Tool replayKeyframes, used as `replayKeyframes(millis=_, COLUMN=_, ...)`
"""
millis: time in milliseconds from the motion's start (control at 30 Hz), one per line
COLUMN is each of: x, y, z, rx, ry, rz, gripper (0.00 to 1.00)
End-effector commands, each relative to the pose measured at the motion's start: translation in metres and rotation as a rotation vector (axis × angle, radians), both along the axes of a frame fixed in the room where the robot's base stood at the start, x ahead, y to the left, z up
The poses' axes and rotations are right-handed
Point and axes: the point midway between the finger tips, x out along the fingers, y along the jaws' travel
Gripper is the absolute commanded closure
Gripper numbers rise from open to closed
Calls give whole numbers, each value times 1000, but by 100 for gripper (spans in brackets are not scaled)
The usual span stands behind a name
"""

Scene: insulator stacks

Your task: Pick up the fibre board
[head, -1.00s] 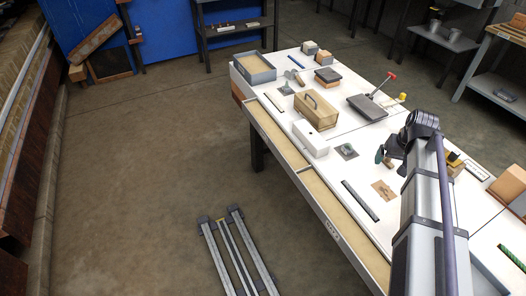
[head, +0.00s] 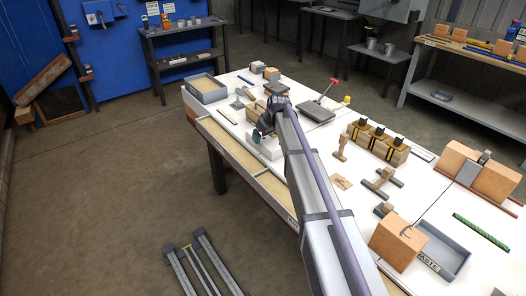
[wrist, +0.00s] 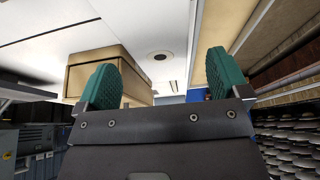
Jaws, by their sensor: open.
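My gripper (head: 258,132) is over the far part of the white table, close above the white block (head: 268,150) and beside the tan wooden box (head: 254,108). Its two green pads stand wide apart with nothing between them in the wrist view (wrist: 160,88). A tan box (wrist: 97,65) shows behind the left pad. I cannot tell for certain which thing is the fibre board. My arm hides part of the table.
A grey tray (head: 206,88) stands at the far left corner. A dark plate (head: 316,108) with a red-tipped lever is beyond my arm. Wooden blocks with black and yellow tops (head: 378,142), an orange block (head: 398,242) and a waste bin (head: 440,250) stand to the right.

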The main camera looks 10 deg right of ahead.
Motion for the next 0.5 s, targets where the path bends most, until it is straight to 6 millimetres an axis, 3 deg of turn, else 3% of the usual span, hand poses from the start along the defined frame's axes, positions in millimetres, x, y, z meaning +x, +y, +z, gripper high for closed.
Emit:
replayKeyframes(millis=100, x=2, y=1, z=-6, rx=0, ry=0, rz=0, gripper=6)
replayKeyframes(millis=333, x=16, y=6, z=-49, rx=0, ry=0, rz=-1, gripper=6)
replayKeyframes(millis=500, x=17, y=7, z=-46, rx=0, ry=0, rz=-1, gripper=6)
